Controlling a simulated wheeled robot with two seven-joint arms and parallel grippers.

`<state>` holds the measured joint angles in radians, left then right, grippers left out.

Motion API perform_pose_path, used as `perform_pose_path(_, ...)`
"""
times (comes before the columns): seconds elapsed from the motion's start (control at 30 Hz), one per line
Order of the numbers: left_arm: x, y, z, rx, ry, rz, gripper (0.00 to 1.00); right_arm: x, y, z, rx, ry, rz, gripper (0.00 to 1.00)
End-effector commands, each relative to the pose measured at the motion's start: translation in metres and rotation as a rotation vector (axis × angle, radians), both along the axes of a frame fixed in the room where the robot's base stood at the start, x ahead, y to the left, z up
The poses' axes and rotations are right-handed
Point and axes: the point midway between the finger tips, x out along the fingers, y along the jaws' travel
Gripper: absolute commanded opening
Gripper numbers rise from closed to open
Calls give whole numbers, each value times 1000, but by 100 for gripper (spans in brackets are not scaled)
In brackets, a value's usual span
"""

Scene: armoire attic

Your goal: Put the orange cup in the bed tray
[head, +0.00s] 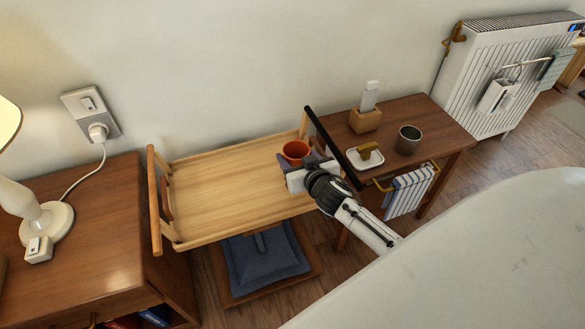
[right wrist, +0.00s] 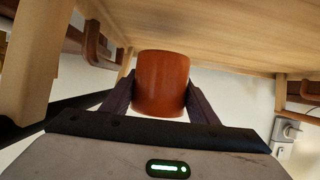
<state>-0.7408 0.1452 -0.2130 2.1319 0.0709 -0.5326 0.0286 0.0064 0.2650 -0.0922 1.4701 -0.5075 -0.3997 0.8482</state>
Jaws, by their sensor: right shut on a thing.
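The orange cup (head: 295,150) is at the right end of the bed tray in the head view. It also fills the middle of the right wrist view (right wrist: 161,84), between the dark fingers. My right gripper (head: 303,164) is shut on the orange cup, which looks upright. The wooden bed tray (head: 220,193) has raised end handles and a bare light floor. The cup overlaps the tray's right part in the picture; I cannot tell whether its base touches the tray floor. My left gripper is not in view.
A side table (head: 432,118) at the right holds a grey-green cup (head: 408,140), a white dish (head: 355,160) and a wooden block holder (head: 366,119). A brown cabinet (head: 100,220) with a lamp (head: 45,222) stands at the left. A dark bar (head: 333,148) rises beside the gripper.

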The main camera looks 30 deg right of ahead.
Motion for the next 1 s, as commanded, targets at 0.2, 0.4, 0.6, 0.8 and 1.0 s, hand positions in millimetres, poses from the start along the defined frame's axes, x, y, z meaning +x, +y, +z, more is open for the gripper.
perform_pose_path(0.2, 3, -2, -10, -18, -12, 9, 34, 0, 0, -32, 0, 0, 0, 25)
perform_pose_path(0.4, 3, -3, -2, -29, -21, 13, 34, 1, 0, -32, 1, -2, 1, 25)
perform_pose_path(0.6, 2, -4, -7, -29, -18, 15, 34, 0, 0, -37, 1, -1, 1, 25)
perform_pose_path(0.8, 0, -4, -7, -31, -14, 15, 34, 0, 0, -37, 1, 2, 0, 73)
perform_pose_path(1.0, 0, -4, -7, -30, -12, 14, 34, 0, 0, -37, 0, 2, 0, 73)
